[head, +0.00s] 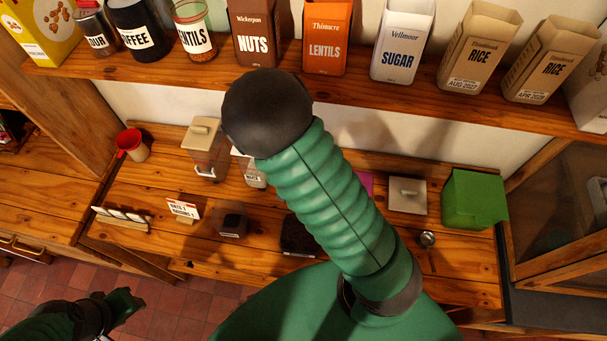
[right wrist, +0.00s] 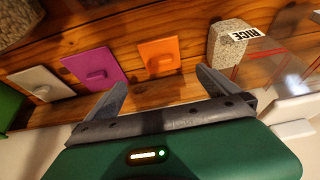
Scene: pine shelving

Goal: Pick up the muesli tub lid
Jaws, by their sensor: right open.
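Three flat square lids with knobs lie on the wooden counter in the right wrist view: an orange lid (right wrist: 158,56), a magenta lid (right wrist: 95,66) and a pale grey lid (right wrist: 41,83). No writing shows which belongs to the muesli tub. The grey lid also shows in the head view (head: 407,195), with a sliver of the magenta lid (head: 367,182) beside my arm; the orange one is hidden there. My right gripper (right wrist: 163,90) is open and empty, the orange lid showing beyond and between its fingers. My left gripper (head: 125,303) is low at the left, its jaws unclear.
A green box (head: 473,200) stands right of the grey lid. A jar labelled rice (right wrist: 228,45) and a clear container (right wrist: 272,70) stand right of the orange lid. A metal scoop (head: 428,240) lies near the front. A shelf (head: 190,66) with several packets overhangs the counter.

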